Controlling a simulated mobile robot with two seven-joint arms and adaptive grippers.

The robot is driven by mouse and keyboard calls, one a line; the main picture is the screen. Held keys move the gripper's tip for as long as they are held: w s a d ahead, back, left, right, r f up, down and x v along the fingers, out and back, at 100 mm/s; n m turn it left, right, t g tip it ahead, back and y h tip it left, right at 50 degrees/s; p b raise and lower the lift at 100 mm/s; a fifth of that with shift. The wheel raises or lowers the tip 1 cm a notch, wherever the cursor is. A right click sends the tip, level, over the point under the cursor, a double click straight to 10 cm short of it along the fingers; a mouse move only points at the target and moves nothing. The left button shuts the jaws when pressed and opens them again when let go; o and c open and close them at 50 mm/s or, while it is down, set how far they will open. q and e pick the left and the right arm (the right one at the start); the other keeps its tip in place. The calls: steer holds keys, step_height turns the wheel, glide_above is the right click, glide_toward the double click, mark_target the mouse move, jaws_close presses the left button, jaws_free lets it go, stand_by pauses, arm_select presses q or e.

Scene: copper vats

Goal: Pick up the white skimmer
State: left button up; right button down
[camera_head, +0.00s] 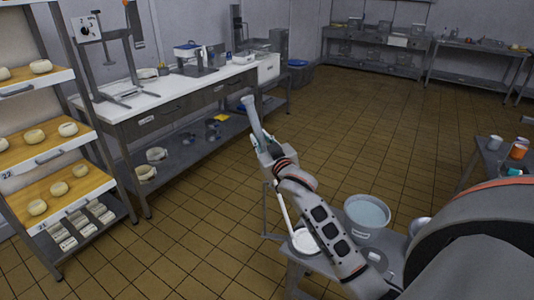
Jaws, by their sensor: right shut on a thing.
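My right gripper (265,148) is left of the small grey table and is shut on the white skimmer. Below the gripper, a thin white shaft runs down to the round white head of the skimmer (304,241). The head is over the grey table, beside my forearm; I cannot tell whether it touches the top. My forearm hides part of the skimmer and the fingertips show small. My left gripper is not in view.
A bucket of pale liquid (367,213) stands on the small grey table (295,262), close right of my forearm. A side table at right holds cups (517,151). A long workbench (165,105) and a cheese rack (45,155) stand at left. The tiled floor between is clear.

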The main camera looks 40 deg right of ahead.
step_height(320, 180, up, 10)
steer(key=shift+r+p, duration=0.2)
steer(key=shift+p, duration=0.55)
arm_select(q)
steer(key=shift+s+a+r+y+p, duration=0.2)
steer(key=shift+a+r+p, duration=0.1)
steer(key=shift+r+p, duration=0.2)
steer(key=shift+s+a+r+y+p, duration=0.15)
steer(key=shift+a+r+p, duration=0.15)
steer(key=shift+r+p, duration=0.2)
arm_select(e)
step_height(320, 180, up, 16)
steer(key=shift+r, duration=0.15)
